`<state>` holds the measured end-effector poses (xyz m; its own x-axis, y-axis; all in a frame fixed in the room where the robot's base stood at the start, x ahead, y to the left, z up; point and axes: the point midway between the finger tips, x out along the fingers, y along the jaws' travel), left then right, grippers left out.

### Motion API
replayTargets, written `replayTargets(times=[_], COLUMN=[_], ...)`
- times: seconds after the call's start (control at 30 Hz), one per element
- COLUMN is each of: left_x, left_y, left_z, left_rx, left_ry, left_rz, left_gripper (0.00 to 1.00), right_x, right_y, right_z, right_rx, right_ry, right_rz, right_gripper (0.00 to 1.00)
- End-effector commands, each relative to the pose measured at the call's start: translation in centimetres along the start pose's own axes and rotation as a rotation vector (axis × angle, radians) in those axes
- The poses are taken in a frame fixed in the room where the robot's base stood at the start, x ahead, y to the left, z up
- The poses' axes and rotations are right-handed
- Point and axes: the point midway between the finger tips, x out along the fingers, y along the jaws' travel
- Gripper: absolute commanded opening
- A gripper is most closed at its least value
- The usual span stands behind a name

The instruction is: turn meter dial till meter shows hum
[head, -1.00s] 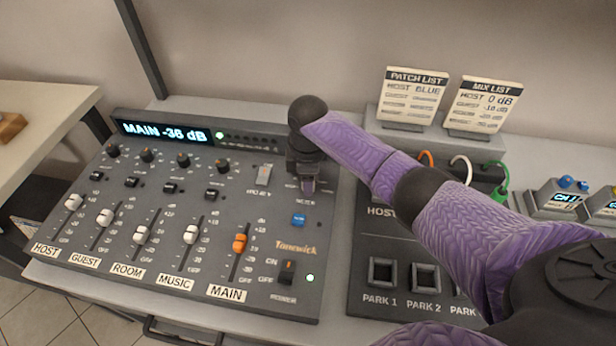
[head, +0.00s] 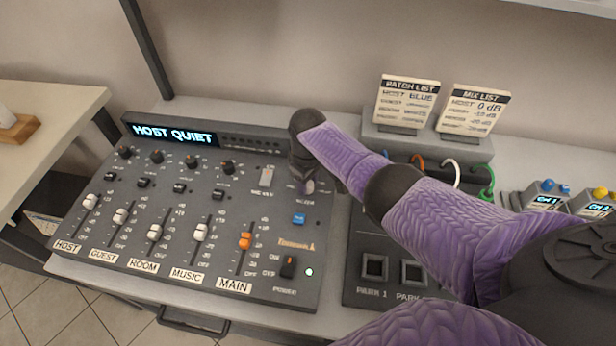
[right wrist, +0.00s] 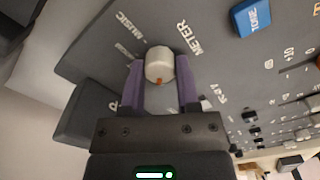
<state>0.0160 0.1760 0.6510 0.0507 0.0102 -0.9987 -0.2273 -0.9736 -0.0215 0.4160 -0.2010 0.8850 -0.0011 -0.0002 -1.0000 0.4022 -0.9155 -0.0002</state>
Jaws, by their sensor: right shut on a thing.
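The mixing console (head: 262,212) has a lit meter display (head: 172,134) at its back left, which reads "HOST QUIET". The meter dial (right wrist: 160,62) is a pale round knob with an orange mark, seen in the right wrist view beside the word METER. My right gripper (head: 304,184) reaches down over the console's back right and hides the dial in the head view. In the right wrist view its two purple fingers (right wrist: 160,78) are closed on the two sides of the dial. MUSIC is readable near the dial; other labels are partly hidden. My left gripper is out of view.
Several faders, knobs and switches cover the console, with a blue button (head: 299,219) just in front of my gripper. A patch panel (head: 357,240) with coloured cables stands to the right. Two list cards (head: 405,103) stand behind it.

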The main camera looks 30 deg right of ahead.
Motion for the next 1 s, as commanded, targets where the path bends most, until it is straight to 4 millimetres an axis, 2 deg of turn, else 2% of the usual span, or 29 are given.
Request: replayTargets(times=[0.3, 0.7, 0.73, 0.9, 1.0], left_x=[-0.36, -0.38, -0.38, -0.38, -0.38], left_y=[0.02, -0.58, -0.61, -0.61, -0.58], left_z=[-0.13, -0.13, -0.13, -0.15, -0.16], left_rx=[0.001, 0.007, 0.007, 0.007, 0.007], left_ry=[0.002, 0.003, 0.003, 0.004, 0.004], left_rz=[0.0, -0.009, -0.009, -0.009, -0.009], left_gripper=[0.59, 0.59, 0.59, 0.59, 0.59], right_x=[-0.07, -0.06, -0.06, -0.04, -0.03], right_y=[0.0, 0.02, 0.02, 0.02, 0.02], right_z=[-0.08, -0.1, -0.1, -0.07, -0.06], right_rx=[0.073, 0.078, 0.078, 0.078, 0.078], right_ry=[0.003, 0.004, 0.004, 0.003, 0.002], right_rz=[0.0, 0.0, 0.0, 0.0, 0.0], right_gripper=[0.0, 0.0, 0.42, 0.76, 0.76])
